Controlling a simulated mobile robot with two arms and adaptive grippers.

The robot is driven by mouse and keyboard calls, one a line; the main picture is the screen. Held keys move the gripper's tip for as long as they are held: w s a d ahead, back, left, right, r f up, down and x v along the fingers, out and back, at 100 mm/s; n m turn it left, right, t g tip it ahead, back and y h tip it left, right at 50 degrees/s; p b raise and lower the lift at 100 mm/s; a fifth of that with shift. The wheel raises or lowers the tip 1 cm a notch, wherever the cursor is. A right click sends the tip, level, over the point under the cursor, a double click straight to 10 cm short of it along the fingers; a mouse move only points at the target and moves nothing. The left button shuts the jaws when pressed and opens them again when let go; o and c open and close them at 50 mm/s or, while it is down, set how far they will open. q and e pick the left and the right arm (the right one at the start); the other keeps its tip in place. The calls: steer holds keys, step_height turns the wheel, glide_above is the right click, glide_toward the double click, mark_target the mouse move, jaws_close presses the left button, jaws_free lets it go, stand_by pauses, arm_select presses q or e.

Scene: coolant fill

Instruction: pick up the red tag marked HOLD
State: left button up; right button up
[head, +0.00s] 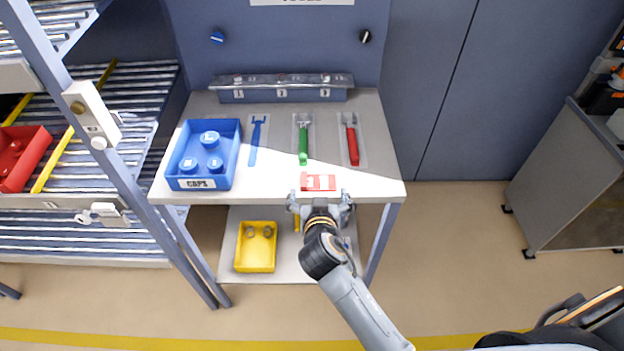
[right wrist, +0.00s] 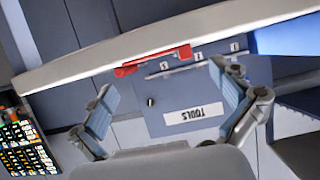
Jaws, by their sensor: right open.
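The red tag (head: 318,182) lies at the front edge of the grey table (head: 370,184), with a paler patch on its face; its lettering is too small to read. In the right wrist view the tag (right wrist: 152,60) shows edge-on as a thin red strip at the table edge. My right gripper (head: 320,200) is open and empty, just in front of the table edge. The tag lies just beyond its spread fingers, which also show in the right wrist view (right wrist: 163,80). My left gripper is not in view.
A blue bin marked CAPS (head: 227,180) stands left on the table. Blue (head: 255,140), green (head: 303,145) and red (head: 352,145) tools lie behind the tag. A yellow bin (head: 255,247) sits on the lower shelf. A roller rack (head: 100,130) stands left.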

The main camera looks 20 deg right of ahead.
mark_target(319, 189)
steer(key=w, duration=0.1)
steer(key=w+d+p, duration=0.1)
steer(key=w, duration=0.1)
steer(key=shift+w+d+f, duration=0.15)
steer(key=shift+w+f, duration=0.1)
steer(key=shift+w, duration=0.05)
steer(key=shift+w+d+f, duration=0.15)
steer(key=shift+w+f, duration=0.1)
steer(key=shift+w, duration=0.15)
steer(key=shift+s+f, duration=0.1)
jaws_close()
